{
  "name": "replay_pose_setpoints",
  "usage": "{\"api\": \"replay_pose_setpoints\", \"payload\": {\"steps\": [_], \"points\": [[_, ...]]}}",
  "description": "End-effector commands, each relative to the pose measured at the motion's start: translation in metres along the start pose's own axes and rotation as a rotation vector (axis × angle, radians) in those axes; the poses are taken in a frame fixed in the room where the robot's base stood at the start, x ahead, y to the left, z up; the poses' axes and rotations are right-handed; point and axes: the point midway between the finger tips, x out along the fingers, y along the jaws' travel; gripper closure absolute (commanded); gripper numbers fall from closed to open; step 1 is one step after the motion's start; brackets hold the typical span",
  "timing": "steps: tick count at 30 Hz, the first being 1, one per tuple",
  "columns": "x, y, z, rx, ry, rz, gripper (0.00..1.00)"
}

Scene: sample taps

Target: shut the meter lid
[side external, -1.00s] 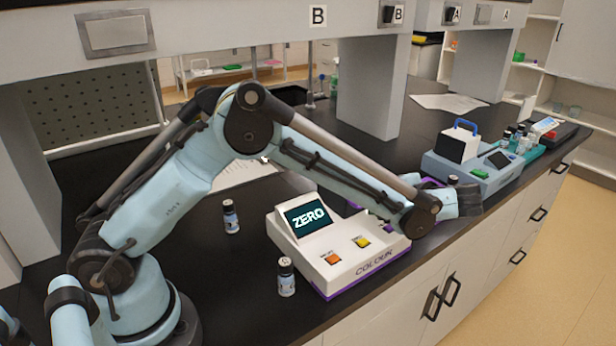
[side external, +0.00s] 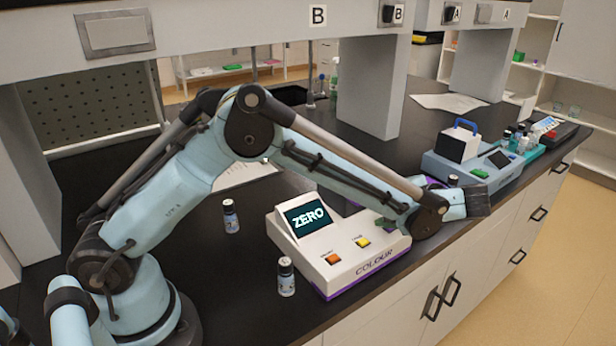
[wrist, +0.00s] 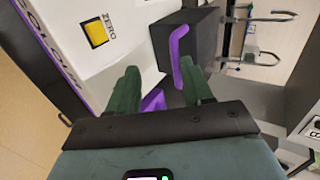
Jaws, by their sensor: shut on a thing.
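The white meter marked COLOUR (side external: 335,250) stands on the black bench with its screen reading ZERO. It also shows in the wrist view at the left (wrist: 90,40), with its yellow button. In the wrist view a dark block, seemingly the raised lid (wrist: 197,35), stands beside the white body with a purple handle (wrist: 181,60) on it. My gripper (wrist: 160,80) has its green fingers spread around purple material by the handle. It is shut on that part, though the contact is partly hidden.
Vials stand left of the meter (side external: 231,216) and in front of it (side external: 286,277). A blue-grey instrument with a blue handle (side external: 470,160) sits farther right, beside a teal rack of bottles (side external: 530,145). The bench's front edge runs close to the meter. Bare bench lies at the left.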

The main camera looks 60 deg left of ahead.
Motion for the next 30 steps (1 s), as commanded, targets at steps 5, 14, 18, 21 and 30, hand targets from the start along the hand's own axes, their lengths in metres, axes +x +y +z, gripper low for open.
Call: {"api": "replay_pose_setpoints", "payload": {"steps": [5,14,18,21,30], "points": [[-0.034,0.004,0.000,0.009,0.010,0.007,0.64],[-0.061,0.001,0.000,0.004,0.006,0.001,0.64],[-0.061,0.001,0.000,0.003,0.006,0.001,0.64],[-0.061,0.001,0.000,0.003,0.006,0.000,0.64],[-0.052,-0.022,0.004,0.026,0.028,0.087,0.64]]}}
